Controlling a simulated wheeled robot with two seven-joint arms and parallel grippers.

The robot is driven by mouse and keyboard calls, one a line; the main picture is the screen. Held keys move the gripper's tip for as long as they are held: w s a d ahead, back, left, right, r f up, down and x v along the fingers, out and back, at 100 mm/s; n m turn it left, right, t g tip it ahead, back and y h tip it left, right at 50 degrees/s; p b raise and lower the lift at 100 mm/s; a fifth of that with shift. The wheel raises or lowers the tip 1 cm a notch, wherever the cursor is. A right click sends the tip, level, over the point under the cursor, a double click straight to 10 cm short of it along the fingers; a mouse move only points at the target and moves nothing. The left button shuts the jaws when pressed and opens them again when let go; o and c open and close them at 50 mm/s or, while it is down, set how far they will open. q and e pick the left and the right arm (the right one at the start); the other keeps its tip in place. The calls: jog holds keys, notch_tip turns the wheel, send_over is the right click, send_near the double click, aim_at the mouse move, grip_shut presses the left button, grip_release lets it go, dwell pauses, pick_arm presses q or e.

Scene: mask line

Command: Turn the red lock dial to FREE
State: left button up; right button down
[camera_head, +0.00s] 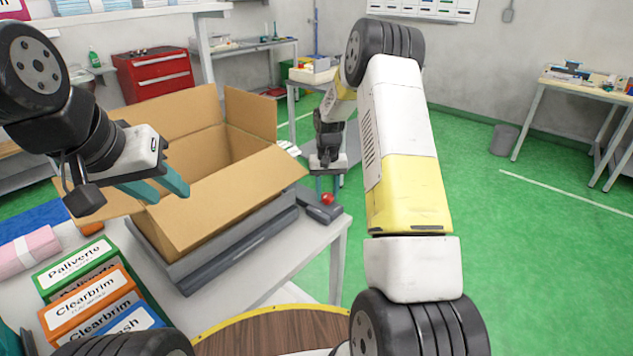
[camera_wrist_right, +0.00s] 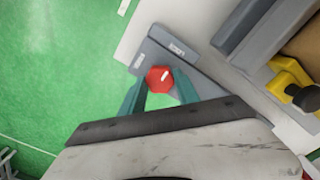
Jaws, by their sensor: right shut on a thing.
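The red lock dial (camera_head: 327,198) sits on a grey lock block (camera_head: 318,212) at the table's right corner. In the right wrist view the dial (camera_wrist_right: 159,79) is a red knob with a white mark toward its upper right. The block (camera_wrist_right: 160,48) carries two small white labels, too small to read surely. My right gripper (camera_wrist_right: 160,88) is shut on the dial, one teal finger on each side; in the head view it reaches down from above (camera_head: 329,185). My left gripper (camera_head: 172,194) is open and empty in front of the open cardboard box.
The cardboard box (camera_head: 200,222) stands on a grey machine (camera_head: 238,250) left of the block. Several labelled cartons (camera_head: 92,300) and a pink pack (camera_head: 27,252) lie at the left. A yellow fixture with a black knob (camera_wrist_right: 290,82) shows in the right wrist view.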

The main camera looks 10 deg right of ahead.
jog(key=n, duration=0.4)
jog(key=shift+n, duration=0.3)
jog(key=n, duration=0.4)
jog(key=shift+n, duration=0.3)
jog(key=n, duration=0.4)
jog(key=shift+n, duration=2.2)
jog(key=c, duration=0.9)
grip_release()
